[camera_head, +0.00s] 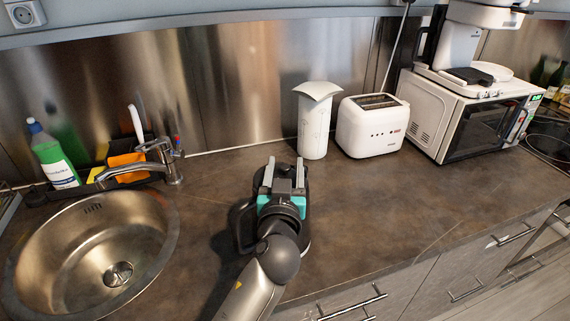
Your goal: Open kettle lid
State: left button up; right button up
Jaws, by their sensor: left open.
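My left gripper (284,172) reaches over the counter from the bottom centre. Its two grey fingers are apart, with nothing visible between them. A dark rounded object (243,226) is beneath and beside my gripper and may be the kettle. My gripper and wrist hide most of it, so I cannot tell how its lid stands or whether my gripper touches it. A white cylinder with a flared, curved top (314,125) stands upright behind my gripper, apart from the fingers. My right gripper is not in view.
A steel sink (147,250) with a tap (168,163) lies at left, beside a green bottle (54,157). A white toaster (371,127) and a microwave (437,113) with a machine on top stand at right. The counter (400,195) right of my gripper is clear.

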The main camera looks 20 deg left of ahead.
pick_arm(q)
jog(key=shift+c, duration=0.2)
grip_shut()
dwell(1.1)
